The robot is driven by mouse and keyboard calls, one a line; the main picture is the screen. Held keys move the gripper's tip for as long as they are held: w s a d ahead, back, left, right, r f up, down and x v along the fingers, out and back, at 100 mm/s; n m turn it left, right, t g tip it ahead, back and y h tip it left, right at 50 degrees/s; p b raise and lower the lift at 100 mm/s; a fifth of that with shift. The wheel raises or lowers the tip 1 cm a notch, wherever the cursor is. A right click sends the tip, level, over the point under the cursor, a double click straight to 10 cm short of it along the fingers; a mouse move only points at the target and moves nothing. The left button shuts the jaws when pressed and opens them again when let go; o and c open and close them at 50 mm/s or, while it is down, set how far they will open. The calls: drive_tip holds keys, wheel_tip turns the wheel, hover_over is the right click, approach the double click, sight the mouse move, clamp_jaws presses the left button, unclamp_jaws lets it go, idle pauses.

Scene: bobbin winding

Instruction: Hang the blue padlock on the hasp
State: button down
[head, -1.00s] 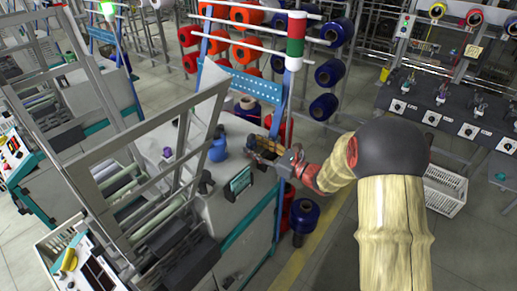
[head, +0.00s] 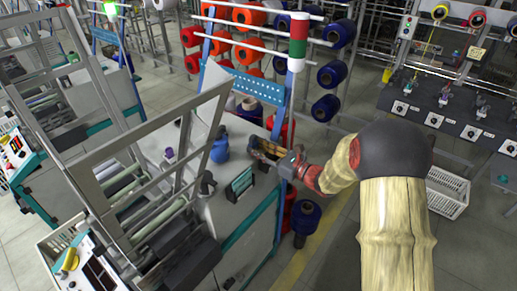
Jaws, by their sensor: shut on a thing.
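My gripper (head: 264,150) is over the right part of the grey machine top (head: 232,212), by the foot of the blue frame. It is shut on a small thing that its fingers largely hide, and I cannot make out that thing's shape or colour. A rounded blue object (head: 220,151) with a dark top stands on the machine top to the left, apart from my gripper. It is too small to identify. I cannot make out a padlock or the hasp for certain.
A teal-edged panel (head: 240,184) and a dark knob-like part (head: 206,184) are below left of my gripper. A small purple item (head: 168,153) lies farther left.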

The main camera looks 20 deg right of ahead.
drive_tip(key=shift+r+p, duration=1.75)
drive_tip(key=shift+r, duration=0.8)
drive_tip(key=shift+f, duration=0.1)
